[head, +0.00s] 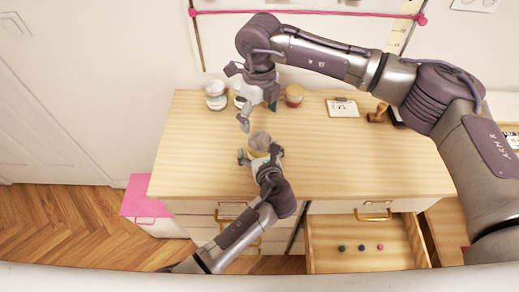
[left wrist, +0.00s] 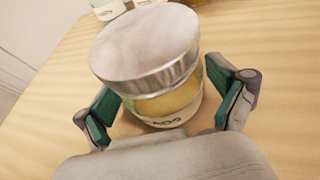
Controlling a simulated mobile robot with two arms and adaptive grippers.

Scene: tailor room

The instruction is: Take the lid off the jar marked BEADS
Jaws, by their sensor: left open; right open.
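A jar with a silver lid (left wrist: 146,45) stands on the wooden tabletop, with yellowish contents and a white label partly reading "ADS"; the rest of the label is hidden. The jar also shows in the head view (head: 259,140). The lid sits on the jar. My left gripper (head: 261,158) is open, its fingers on either side of the jar's lower body; in the left wrist view gaps show between the green pads and the glass. My right gripper (head: 248,98) is open and empty, above and behind the jar in the picture.
Other jars stand at the table's back edge, one at left (head: 215,94) and one with a reddish lid (head: 293,95); my right gripper partly hides others. An open drawer (head: 360,262) holds small balls.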

